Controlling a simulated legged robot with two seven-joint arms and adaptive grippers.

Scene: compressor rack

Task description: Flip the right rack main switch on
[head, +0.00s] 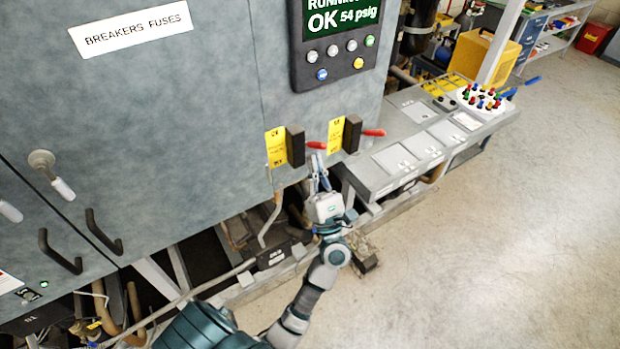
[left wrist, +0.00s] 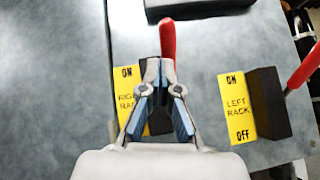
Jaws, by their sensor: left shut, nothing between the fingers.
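The right rack switch is a black box (head: 295,146) with a red handle (head: 317,145), beside a yellow label (head: 276,147) on the grey cabinet. In the left wrist view its label (left wrist: 125,100) reads ON at the top, and the red handle (left wrist: 168,38) shows just beyond the fingers. My left gripper (head: 317,160) is shut and empty, its tips just below the handle in the head view. In the wrist view the fingertips (left wrist: 161,68) overlap the handle's lower part and hide much of the box; I cannot tell if they touch. My right gripper is not in view.
The left rack switch (head: 352,134), with its own red handle (head: 374,132) and yellow label (left wrist: 237,107), is close by on the right. A display panel (head: 340,50) is above. A grey console (head: 395,158) is at the right; open floor (head: 480,250) lies beyond.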

